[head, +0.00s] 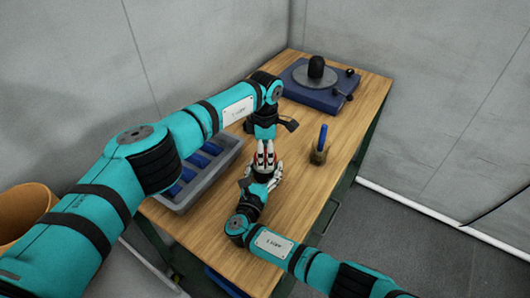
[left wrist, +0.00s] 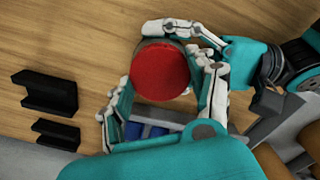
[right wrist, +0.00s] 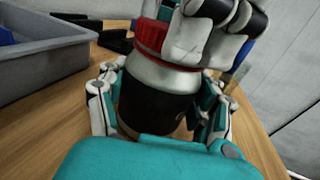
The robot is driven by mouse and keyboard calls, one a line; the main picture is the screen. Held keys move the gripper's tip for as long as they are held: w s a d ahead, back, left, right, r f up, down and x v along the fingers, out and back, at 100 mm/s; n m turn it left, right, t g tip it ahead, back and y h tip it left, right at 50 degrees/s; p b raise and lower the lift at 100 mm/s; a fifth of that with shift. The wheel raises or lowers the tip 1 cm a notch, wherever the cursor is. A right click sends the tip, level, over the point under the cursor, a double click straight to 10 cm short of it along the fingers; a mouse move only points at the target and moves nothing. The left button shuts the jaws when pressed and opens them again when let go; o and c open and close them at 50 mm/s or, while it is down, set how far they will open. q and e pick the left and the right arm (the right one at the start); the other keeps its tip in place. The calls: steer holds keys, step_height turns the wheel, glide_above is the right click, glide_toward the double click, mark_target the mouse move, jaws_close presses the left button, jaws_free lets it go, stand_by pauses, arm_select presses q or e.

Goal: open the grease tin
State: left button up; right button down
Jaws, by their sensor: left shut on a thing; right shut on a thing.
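The grease tin (right wrist: 155,100) has a dark lower body, a silver upper part and a red lid (right wrist: 150,38). It stands on the wooden table, and the lid rests on its top with no clear gap. My left gripper (head: 264,156) reaches down from above, its fingers shut around the red lid, which fills the middle of the left wrist view (left wrist: 160,72). My right gripper (head: 262,178) is shut around the tin's body from the near side, with fingers on both sides in the right wrist view (right wrist: 160,112). The fingers hide most of the tin in the head view.
A grey tray (head: 183,207) with blue compartments or contents lies left of the tin. A small holder (head: 319,154) with a blue-handled tool stands to the right. A blue device (head: 318,95) with a grey disc is at the back. Black brackets (left wrist: 45,92) lie nearby. The front table is clear.

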arm_select(q)
steer(key=n, duration=1.4)
steer(key=shift+r, duration=0.1)
steer(key=n, duration=1.3)
steer(key=shift+d, duration=0.1)
steer(key=shift+r, duration=0.2)
steer(key=shift+r, duration=0.9)
